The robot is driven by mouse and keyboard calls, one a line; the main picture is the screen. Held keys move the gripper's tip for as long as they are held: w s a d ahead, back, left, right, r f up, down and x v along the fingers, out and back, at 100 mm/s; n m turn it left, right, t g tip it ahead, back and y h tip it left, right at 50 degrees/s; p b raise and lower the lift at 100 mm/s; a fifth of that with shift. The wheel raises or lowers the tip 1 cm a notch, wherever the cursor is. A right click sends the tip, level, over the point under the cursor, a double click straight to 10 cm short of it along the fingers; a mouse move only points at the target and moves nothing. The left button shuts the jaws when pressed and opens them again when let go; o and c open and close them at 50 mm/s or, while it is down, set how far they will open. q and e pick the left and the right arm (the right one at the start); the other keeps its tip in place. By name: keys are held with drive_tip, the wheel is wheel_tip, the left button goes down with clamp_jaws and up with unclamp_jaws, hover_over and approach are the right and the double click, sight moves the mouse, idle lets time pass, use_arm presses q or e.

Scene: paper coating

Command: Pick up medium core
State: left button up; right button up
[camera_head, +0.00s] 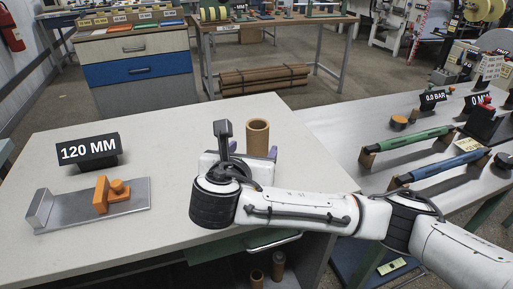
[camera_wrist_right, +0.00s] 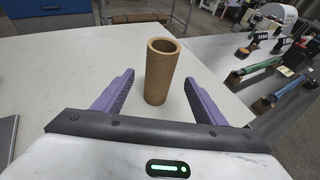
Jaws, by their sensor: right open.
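A brown cardboard core (camera_head: 258,138) stands upright on the white table, just beyond my right gripper in the head view. In the right wrist view the core (camera_wrist_right: 160,72) stands between and slightly beyond the two purple fingers. My right gripper (camera_wrist_right: 158,95) is open, with one finger on each side of the core and gaps showing. In the head view my right gripper (camera_head: 252,150) is mostly hidden behind my wrist, with only bits of purple finger showing. My left gripper is not in view.
A 120 MM display (camera_head: 89,151) and a metal gauge with an orange slider (camera_head: 110,195) are on the table's left. More cores (camera_head: 278,262) stand on a shelf below. Green (camera_head: 410,139) and blue (camera_head: 445,166) rollers lie on the right table.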

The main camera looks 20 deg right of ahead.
sight(255, 146)
drive_tip(key=shift+x, duration=3.5)
drive_tip(key=c, duration=1.2)
